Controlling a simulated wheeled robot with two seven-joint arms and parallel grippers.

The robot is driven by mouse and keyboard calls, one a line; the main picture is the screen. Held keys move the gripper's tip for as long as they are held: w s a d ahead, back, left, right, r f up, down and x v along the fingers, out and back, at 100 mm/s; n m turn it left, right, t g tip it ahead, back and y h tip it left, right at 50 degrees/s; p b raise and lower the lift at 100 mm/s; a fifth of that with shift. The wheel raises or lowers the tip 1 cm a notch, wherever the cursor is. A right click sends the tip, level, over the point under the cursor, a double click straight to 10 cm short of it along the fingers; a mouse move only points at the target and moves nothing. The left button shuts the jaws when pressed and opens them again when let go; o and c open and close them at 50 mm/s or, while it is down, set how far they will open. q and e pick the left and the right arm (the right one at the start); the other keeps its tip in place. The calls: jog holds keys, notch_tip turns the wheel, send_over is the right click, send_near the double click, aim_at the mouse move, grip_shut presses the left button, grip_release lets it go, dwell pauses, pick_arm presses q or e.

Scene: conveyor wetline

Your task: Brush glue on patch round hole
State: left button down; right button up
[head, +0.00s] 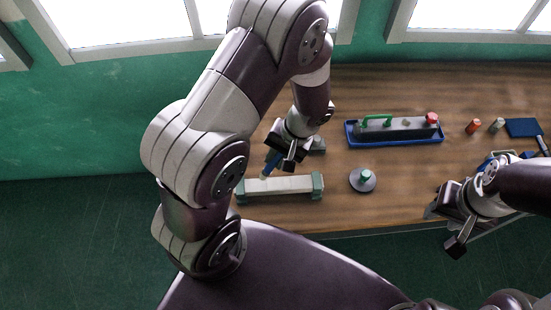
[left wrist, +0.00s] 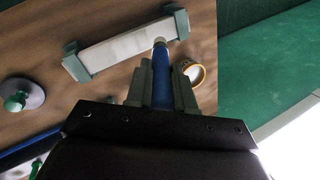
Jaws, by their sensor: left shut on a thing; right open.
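My left gripper (head: 284,158) is shut on a blue-handled brush (head: 271,163). In the left wrist view the brush (left wrist: 161,75) points away from the jaws, and its tip meets the edge of a pale strip (left wrist: 120,46) in the picture; I cannot tell whether it touches. The strip (head: 280,185) lies between two grey-green end blocks near the table's front edge. I cannot make out a hole or glue on it. A round pot with a yellow rim (left wrist: 205,75) shows right beside the jaws. My right gripper (head: 449,226) is open and empty at the table's front right.
A grey disc with a green knob (head: 362,180) sits right of the strip. Behind it is a blue tray (head: 352,141) holding a grey block with a green handle.

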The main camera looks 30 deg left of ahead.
pick_arm(q)
jog(key=r+p, duration=0.2)
jog(key=r, duration=0.1)
jog(key=shift+a, duration=0.2)
jog(key=shift+r, duration=0.2)
jog(key=shift+d+r, duration=0.1)
pick_arm(e)
jog(key=r, duration=0.1)
jog(key=s+r, duration=0.1)
jog(key=r, duration=0.1)
jog(key=shift+d+r, duration=0.1)
